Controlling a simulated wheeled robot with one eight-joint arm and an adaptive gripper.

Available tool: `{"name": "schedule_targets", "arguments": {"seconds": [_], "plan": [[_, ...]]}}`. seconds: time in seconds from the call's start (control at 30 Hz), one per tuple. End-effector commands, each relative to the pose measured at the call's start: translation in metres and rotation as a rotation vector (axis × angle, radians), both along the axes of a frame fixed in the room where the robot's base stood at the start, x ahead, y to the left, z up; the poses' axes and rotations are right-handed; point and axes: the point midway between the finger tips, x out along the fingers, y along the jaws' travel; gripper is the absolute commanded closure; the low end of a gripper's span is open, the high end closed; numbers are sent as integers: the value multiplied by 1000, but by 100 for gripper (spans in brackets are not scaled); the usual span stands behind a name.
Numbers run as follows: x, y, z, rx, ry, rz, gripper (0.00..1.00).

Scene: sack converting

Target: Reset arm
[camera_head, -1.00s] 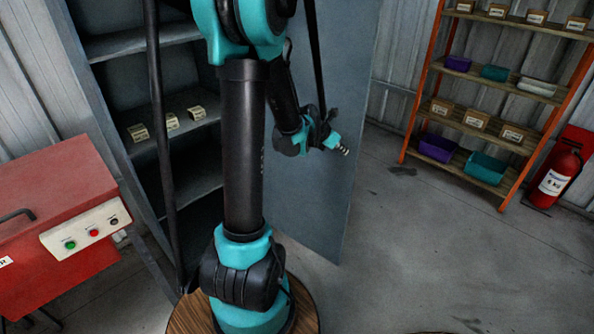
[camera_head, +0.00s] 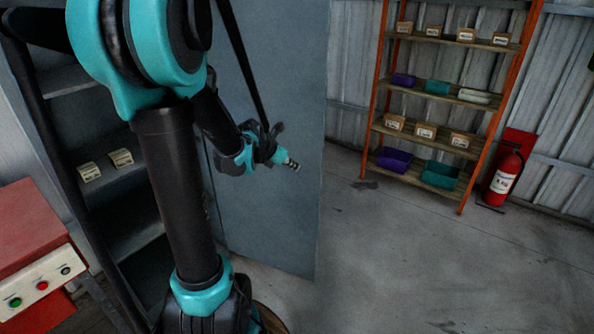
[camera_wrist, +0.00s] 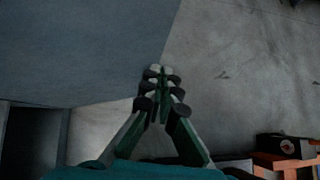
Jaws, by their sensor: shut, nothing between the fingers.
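My arm, black and teal, rises from the lower left of the head view and bends over at the top left. My gripper (camera_head: 292,165) hangs in front of the open grey cabinet door, pointing right and slightly down. In the wrist view my gripper (camera_wrist: 160,72) has its fingertips together with nothing between them. Its fingers lie over the edge between a large blue-grey panel and the concrete floor.
The open cabinet (camera_head: 85,110) stands close behind my arm, with small boxes (camera_head: 105,165) on a shelf. A red machine (camera_head: 30,235) is at lower left. An orange-framed rack (camera_head: 379,100) and a fire extinguisher (camera_head: 502,178) stand at right. The floor (camera_head: 420,265) between is mostly clear.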

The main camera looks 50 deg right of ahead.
Motion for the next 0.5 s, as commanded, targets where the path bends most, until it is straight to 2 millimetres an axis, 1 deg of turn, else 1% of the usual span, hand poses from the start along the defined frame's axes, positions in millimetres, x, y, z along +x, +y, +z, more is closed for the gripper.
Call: {"name": "schedule_targets", "arguments": {"seconds": [0.03,0.23,0.4,0.5], "plan": [[1,6,6,0,-1,2,100],[4,24,24,0,1,2,100],[5,34,34,0,1,1,100],[5,36,37,0,0,0,100]]}}
